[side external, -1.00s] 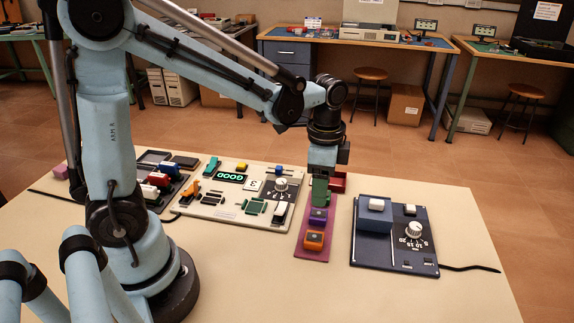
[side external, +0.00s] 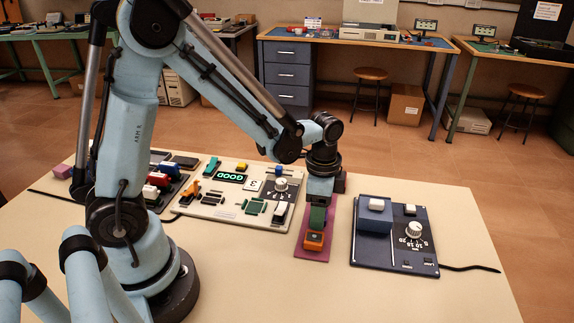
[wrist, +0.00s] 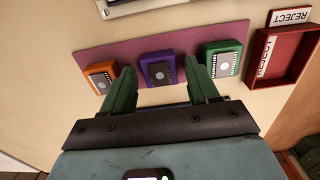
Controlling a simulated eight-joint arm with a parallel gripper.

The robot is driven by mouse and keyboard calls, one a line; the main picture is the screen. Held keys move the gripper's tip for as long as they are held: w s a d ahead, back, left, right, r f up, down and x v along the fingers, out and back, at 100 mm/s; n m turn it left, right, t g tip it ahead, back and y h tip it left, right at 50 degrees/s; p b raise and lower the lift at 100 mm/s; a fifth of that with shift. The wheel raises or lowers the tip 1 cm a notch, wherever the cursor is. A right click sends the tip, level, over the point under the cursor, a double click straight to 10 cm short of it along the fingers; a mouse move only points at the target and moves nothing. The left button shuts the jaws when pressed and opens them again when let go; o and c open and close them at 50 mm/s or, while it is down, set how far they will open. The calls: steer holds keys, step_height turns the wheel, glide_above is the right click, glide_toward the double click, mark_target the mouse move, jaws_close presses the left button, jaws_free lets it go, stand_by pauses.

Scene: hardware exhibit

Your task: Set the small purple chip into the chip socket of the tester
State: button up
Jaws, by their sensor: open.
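The purple chip (wrist: 160,72) lies on a magenta mat (wrist: 200,42), between an orange chip (wrist: 103,77) and a green chip (wrist: 221,60) in the wrist view. My gripper (wrist: 158,68) is open, with its two green fingers on either side of the purple chip and nothing visibly clamped. In the side view my gripper (side external: 317,222) points down over the mat and hides the purple chip; the orange chip (side external: 314,241) shows just in front. A cream panel (side external: 200,210) with a lit GOOD display, a dial and several sockets stands to the left; I cannot single out the chip socket.
A red REJECT tray (wrist: 288,55) sits beside the mat. A dark blue unit (side external: 395,253) with a dial and a raised block stands right of the mat. A dark rack with coloured parts (side external: 158,182) is at the left. The front of the table is clear.

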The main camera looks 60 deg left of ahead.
steer(key=c, duration=0.8)
steer(key=shift+r, duration=3.25)
steer(key=shift+c, duration=0.2)
steer(key=o, duration=0.4)
steer(key=c, duration=0.3)
steer(key=s+a, duration=0.1)
steer(key=a, duration=0.1)
steer(key=s+a, duration=0.1)
steer(key=a, duration=0.1)
steer(key=s+a+r, duration=0.1)
steer(key=s+a, duration=0.1)
steer(key=shift+c, duration=0.3)
steer(key=s+a, duration=0.5)
steer(key=s, duration=0.1)
steer(key=shift+a+f, duration=0.1)
steer(key=shift+f, duration=2.75)
